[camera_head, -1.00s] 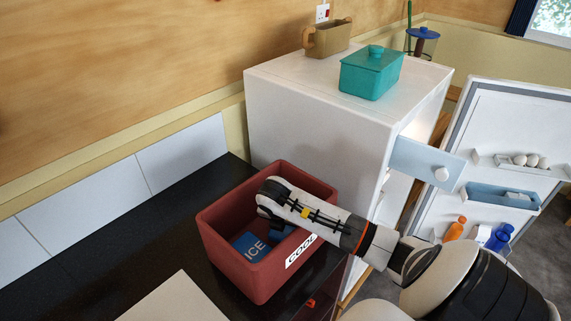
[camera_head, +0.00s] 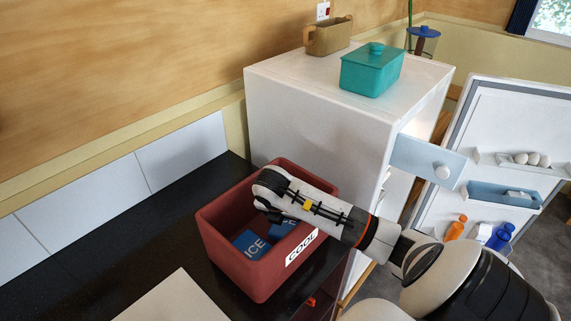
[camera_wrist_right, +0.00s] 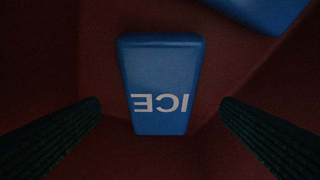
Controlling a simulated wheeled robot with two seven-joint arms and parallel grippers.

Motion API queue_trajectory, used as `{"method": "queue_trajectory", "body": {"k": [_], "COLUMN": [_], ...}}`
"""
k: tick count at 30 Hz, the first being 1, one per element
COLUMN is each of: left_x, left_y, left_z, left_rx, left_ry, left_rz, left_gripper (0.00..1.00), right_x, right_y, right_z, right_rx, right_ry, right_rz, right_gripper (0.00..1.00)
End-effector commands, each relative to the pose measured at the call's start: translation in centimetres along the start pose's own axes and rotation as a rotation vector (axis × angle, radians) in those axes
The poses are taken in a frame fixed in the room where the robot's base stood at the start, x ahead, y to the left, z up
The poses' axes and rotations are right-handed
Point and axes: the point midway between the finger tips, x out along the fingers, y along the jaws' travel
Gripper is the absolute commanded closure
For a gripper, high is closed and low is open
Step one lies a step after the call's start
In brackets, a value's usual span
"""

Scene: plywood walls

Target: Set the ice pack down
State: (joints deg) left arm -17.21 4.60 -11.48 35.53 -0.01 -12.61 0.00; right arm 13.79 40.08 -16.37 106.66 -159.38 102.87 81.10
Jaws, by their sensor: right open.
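Two blue ice packs lie inside the red cool box (camera_head: 222,250). One pack (camera_head: 250,244) shows the word ICE; another blue pack (camera_head: 284,228) lies to its right, partly hidden by my arm. My right gripper (camera_head: 274,216) points down into the box, its fingertips mostly hidden in the head view. In the right wrist view its two fingers (camera_wrist_right: 160,125) are spread wide, with one ICE pack (camera_wrist_right: 160,72) lying below and between them, apparently untouched. Part of another blue pack (camera_wrist_right: 262,12) shows at the top. My left gripper is not in view.
The box stands on a black counter (camera_head: 110,255) beside a white fridge (camera_head: 310,125). The fridge's door (camera_head: 515,125) is open. A teal lidded container (camera_head: 371,70) and a brown container (camera_head: 328,37) stand on top. A pale board (camera_head: 175,300) lies in front.

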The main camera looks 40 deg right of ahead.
Motion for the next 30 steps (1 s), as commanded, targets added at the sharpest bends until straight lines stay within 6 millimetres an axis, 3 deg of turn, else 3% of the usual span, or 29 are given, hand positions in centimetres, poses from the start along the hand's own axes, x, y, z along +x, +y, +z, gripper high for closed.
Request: {"method": "queue_trajectory", "body": {"k": [7,12,30], "left_x": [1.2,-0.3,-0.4], "left_y": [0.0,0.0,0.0], "left_z": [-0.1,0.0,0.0], "left_rx": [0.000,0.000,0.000], "left_ry": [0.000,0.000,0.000], "left_rz": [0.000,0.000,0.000], "left_gripper": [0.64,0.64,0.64], "right_x": [-5.3,-8.0,-8.4], "right_y": [-0.1,-0.1,0.0], "right_z": [0.0,-0.2,0.0], "right_rx": [0.001,-0.001,0.001], "right_ry": [0.003,0.003,0.000], "right_rz": [-0.006,-0.002,0.000], "right_gripper": [0.13,0.13,0.13]}}
